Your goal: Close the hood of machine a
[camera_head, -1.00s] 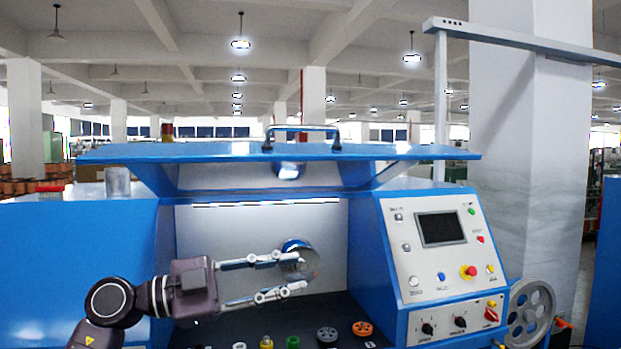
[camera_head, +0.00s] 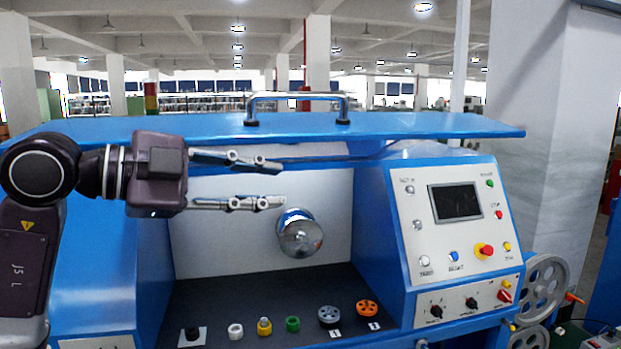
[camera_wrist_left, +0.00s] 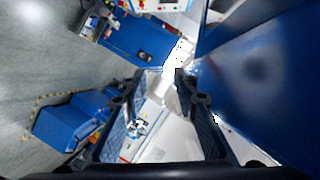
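The blue machine (camera_head: 375,240) has its hood (camera_head: 390,125) raised, a wide blue panel lying nearly flat above the open work space. A metal handle (camera_head: 296,97) stands on the hood's top. My left gripper (camera_head: 281,184) is open and empty below the hood's front edge, left of and above the round metal chuck (camera_head: 300,235). Its upper finger is close under the hood; I cannot tell whether they touch. In the left wrist view the open fingers (camera_wrist_left: 163,78) show with nothing between them, beside a large blue surface at right. My right gripper is out of view.
A control panel (camera_head: 455,215) with screen and buttons is on the machine's right. Small pulleys and rings, including an orange pulley (camera_head: 368,308), stand on the dark bed (camera_head: 230,285). Grey handwheels (camera_head: 542,285) are at the right side.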

